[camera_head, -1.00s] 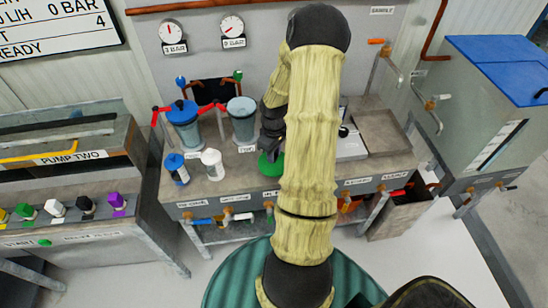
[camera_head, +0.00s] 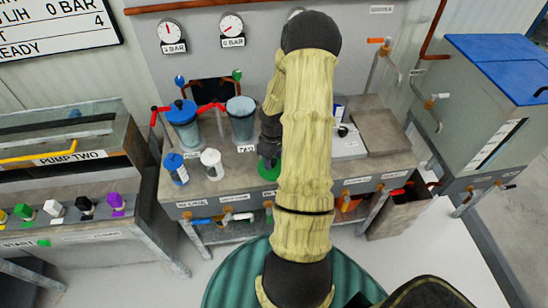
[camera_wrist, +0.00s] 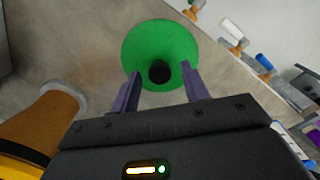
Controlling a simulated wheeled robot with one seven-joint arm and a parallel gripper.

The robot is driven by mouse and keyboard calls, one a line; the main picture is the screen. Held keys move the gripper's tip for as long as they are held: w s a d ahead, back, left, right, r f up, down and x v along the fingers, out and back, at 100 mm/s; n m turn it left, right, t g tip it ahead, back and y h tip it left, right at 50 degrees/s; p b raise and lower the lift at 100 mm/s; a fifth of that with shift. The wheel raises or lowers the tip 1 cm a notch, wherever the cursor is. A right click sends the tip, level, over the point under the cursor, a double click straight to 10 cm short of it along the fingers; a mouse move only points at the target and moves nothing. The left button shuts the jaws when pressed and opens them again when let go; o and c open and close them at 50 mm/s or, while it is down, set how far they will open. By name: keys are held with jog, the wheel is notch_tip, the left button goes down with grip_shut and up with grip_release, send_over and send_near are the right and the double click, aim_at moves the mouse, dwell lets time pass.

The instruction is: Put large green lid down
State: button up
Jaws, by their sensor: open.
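The large green lid (camera_wrist: 160,45) is a round green disc with a black knob (camera_wrist: 159,72), seen from above in the wrist view. It appears to lie on the grey bench top; its underside is hidden. In the head view, its green edge (camera_head: 268,171) shows near the bench's front edge, partly covered by my arm. My gripper (camera_wrist: 161,70) is open, with one finger on each side of the knob and gaps between. In the head view, my dark gripper (camera_head: 268,153) is just above the lid.
A blue-lidded canister (camera_head: 183,125) and an open grey canister (camera_head: 241,120) stand behind and left. A blue-capped bottle (camera_head: 176,170) and a white bottle (camera_head: 212,164) stand left of the lid. An amber container (camera_wrist: 45,120) is close to my gripper at lower left.

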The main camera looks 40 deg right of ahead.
aim_at(273, 161)
notch_tip(273, 161, up, 12)
jog(key=shift+r, duration=0.15)
dwell(0.3)
dwell(0.6)
jog(key=s+a+r+m+t, duration=0.1)
jog(key=s+a+r, duration=0.1)
jog(key=a, duration=0.6)
jog(key=s+a+r+m, duration=0.1)
jog(key=s+a+r, duration=0.1)
jog(key=a, duration=0.7)
jog(key=s+a+r+t, duration=0.1)
jog(key=s+a+r, duration=0.2)
jog(key=a, duration=0.5)
jog(key=shift+a+r+m+t, duration=0.2)
jog(key=shift+r+m+t, duration=0.15)
jog(key=shift+r, duration=0.2)
